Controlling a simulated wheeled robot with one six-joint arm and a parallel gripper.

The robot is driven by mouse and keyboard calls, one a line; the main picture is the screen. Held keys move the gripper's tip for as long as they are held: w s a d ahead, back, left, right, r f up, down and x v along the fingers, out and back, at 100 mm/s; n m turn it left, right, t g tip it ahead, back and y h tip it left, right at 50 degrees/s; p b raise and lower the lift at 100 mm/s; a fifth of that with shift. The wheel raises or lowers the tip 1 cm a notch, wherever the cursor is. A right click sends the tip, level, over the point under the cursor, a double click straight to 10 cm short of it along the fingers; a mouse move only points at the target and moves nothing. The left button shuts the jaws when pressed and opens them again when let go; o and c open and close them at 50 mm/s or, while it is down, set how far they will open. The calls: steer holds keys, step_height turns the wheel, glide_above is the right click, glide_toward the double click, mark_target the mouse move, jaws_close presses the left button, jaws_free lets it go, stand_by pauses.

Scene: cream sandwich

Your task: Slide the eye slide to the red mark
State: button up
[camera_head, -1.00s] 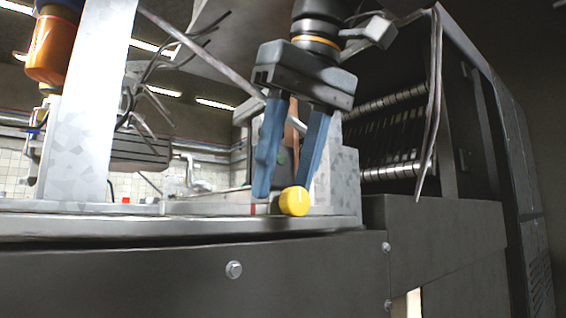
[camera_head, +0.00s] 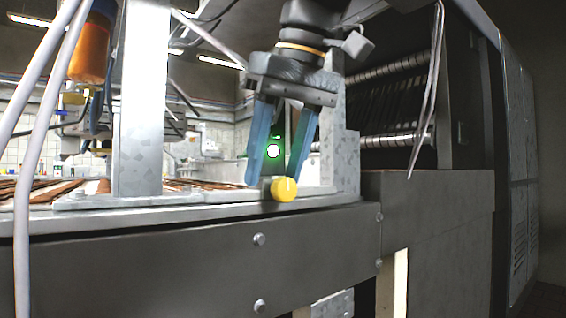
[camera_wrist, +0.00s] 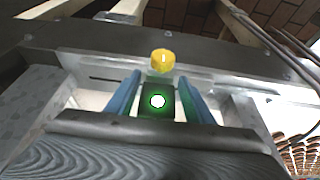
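The eye slide is a small dark block with a yellow round knob (camera_head: 284,189) at its front, on a metal rail. A white light with a green glow (camera_head: 273,151) shines on it, also visible in the wrist view (camera_wrist: 157,101). In the wrist view the fingers (camera_wrist: 160,78) flank the block, with the knob (camera_wrist: 162,60) beyond the tips. I see no red mark in the views now.
A grey metal post (camera_head: 140,100) stands on the rail to the left. Brown slabs (camera_head: 60,190) lie on the belt behind it. A roller housing (camera_head: 400,110) is at the right. The dark machine front (camera_head: 160,265) runs below the rail.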

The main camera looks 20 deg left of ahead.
stand_by(0.3)
step_height(320, 180, up, 7)
steer(key=p, duration=0.4)
glide_above(294, 198)
steer(key=s, duration=0.1)
steer(key=shift+a+r, duration=0.1)
steer(key=shift+a, duration=0.15)
